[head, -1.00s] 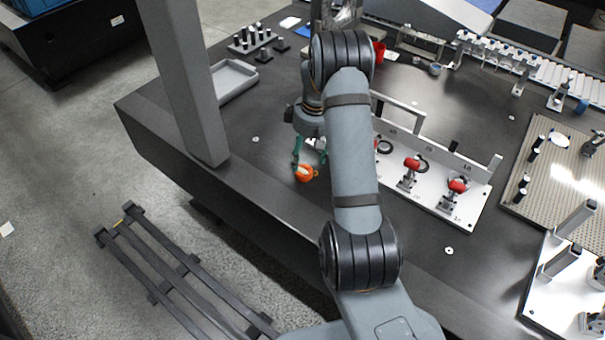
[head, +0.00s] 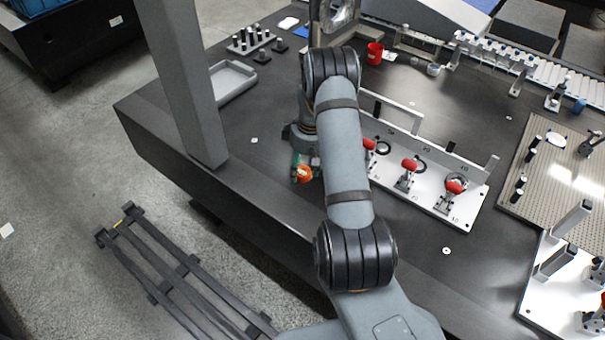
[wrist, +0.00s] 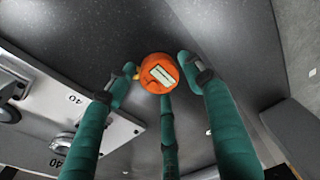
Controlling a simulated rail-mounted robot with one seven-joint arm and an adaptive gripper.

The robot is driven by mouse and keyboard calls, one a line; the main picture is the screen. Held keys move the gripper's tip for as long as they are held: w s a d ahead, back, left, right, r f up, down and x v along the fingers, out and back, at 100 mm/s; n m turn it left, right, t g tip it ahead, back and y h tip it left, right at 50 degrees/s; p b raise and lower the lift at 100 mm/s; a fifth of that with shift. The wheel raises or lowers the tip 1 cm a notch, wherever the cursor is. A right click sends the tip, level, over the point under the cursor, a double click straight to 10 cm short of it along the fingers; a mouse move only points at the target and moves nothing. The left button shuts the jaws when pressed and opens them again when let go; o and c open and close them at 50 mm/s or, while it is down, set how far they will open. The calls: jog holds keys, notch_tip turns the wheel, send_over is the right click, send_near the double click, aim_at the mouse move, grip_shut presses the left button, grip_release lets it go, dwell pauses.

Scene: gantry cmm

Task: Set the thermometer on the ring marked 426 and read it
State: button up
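The thermometer is a round orange body with a pale display; it sits on the dark table left of my arm in the head view (head: 304,174). In the wrist view the thermometer (wrist: 158,73) lies between my green fingertips. My gripper (wrist: 156,68) has its fingers spread around it, with a narrow gap at the right fingertip; contact at the left is unclear. In the head view my gripper (head: 298,162) is beside and over the thermometer, partly hidden by my wrist. No ring marked 426 is readable in either view.
A white fixture plate (head: 425,195) with red-handled clamps stands right of my arm. A grey tray (head: 233,80) and a block of black pegs (head: 250,40) are farther back. A red cup (head: 375,53) stands behind my arm. The table's front edge is close to the thermometer.

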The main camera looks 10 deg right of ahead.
jog(key=c, duration=1)
jog(key=shift+r, duration=0.1)
